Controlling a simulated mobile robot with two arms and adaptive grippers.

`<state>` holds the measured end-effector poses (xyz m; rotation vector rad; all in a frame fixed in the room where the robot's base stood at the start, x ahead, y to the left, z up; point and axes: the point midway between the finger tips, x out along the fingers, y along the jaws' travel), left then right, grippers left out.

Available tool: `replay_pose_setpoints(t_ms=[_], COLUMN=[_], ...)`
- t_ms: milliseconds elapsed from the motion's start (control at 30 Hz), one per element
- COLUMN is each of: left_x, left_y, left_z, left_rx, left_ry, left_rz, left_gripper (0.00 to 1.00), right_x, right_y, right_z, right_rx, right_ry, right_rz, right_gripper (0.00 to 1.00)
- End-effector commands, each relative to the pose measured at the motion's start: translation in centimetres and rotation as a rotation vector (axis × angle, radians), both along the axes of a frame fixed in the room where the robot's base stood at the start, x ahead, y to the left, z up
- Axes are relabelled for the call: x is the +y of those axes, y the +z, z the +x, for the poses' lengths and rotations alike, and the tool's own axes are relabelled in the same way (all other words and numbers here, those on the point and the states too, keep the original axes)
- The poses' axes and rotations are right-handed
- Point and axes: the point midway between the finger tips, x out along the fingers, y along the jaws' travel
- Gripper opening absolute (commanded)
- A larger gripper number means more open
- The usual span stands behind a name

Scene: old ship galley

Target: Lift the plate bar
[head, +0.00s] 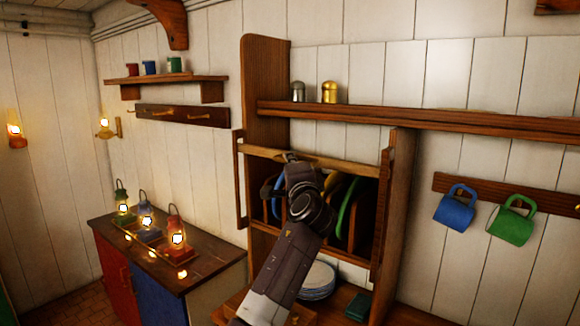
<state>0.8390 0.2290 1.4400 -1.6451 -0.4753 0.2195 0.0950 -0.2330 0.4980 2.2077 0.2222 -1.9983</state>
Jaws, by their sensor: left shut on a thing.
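The plate bar (340,164) is a light wooden rail running across the front of the wooden plate rack (268,100), near the top of the plate opening. My left gripper (289,158) is shut on the bar, left of its middle. My own wrist hides part of the rack behind it. Several plates stand on edge in the rack behind the bar, among them a green plate (346,212) and a blue one (280,186) partly hidden by my arm. My right gripper is not in view.
A shelf (430,122) with two shakers runs above the rack. White plates (318,280) are stacked below it. A blue mug (455,208) and a green mug (512,222) hang at right. Lit lanterns (176,240) stand on the left cabinet (215,262).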

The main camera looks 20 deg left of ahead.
Motion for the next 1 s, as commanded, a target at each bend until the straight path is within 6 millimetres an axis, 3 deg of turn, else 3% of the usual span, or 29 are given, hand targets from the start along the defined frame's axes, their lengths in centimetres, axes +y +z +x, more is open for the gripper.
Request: replay_pose_setpoints(t_ms=[33, 300, 333, 467, 767, 1000], left_x=[0.0, 0.0, 0.0, 0.0, 0.0, -1.0], left_y=[0.8, 1.0, 1.0, 1.0, 0.5, 0.2], left_z=[-0.1, -0.2, -0.2, -0.1, -0.1, -1.9], left_rx=[-0.011, -0.016, -0.017, -0.016, -0.009, -0.010], left_ry=[-0.001, -0.001, -0.001, -0.001, -0.001, -0.003], left_rz=[0.002, 0.004, 0.004, 0.004, 0.002, 0.001], left_gripper=[0.00, 0.00, 0.12, 0.26, 0.27, 0.27], right_x=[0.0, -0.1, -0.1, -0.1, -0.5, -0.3], right_y=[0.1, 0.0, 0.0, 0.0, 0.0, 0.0], right_z=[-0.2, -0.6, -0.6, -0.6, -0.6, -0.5], right_rx=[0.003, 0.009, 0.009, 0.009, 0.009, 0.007], right_ry=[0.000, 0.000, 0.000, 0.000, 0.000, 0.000], right_rz=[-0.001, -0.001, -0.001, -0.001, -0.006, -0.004], right_gripper=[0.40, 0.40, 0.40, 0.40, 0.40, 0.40])
